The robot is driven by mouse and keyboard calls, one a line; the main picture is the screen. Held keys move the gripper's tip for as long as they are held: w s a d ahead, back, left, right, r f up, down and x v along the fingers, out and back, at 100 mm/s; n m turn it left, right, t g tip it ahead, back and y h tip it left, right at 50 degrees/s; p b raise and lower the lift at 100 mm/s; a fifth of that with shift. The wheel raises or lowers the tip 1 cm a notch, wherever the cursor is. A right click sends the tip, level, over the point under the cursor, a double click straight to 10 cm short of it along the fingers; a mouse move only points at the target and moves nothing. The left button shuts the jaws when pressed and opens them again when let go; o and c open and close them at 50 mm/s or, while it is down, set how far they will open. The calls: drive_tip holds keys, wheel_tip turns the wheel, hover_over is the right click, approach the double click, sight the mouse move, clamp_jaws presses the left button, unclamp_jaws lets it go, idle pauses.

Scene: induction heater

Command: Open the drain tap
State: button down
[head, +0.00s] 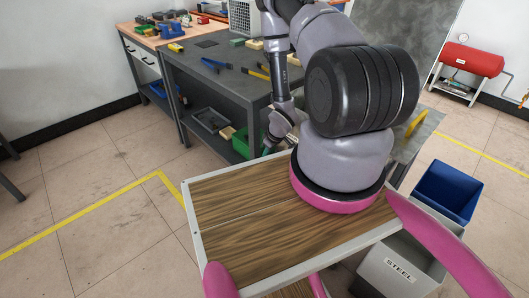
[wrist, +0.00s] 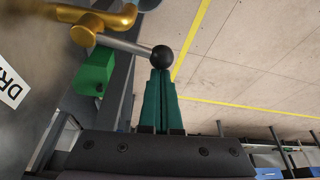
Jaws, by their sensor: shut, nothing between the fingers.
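In the wrist view, the drain tap is a brass fitting (wrist: 110,18) at the upper left, with a thin metal lever (wrist: 125,44) running right to a black ball knob (wrist: 162,57). My gripper (wrist: 160,72) has green fingers that are shut together with nothing between them. The fingertips lie right at the lower edge of the knob in the picture. Whether they touch it I cannot tell. A white label starting "DR" (wrist: 8,86) is on the grey surface at the left. In the head view my arm hides the tap, and the fingers cannot be made out.
A green block (wrist: 95,72) shows left of my fingers. In the head view, a grey workbench (head: 225,85) with tools stands behind my arm. A grey "STEEL" bin (head: 398,268) and a blue bin (head: 448,190) stand at the right. Open tiled floor (head: 95,200) lies left.

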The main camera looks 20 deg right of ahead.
drive_tip(key=shift+s+n, duration=0.5)
drive_tip(key=shift+n, duration=0.1)
drive_tip(key=shift+d, duration=0.1)
drive_tip(key=shift+r, duration=0.1)
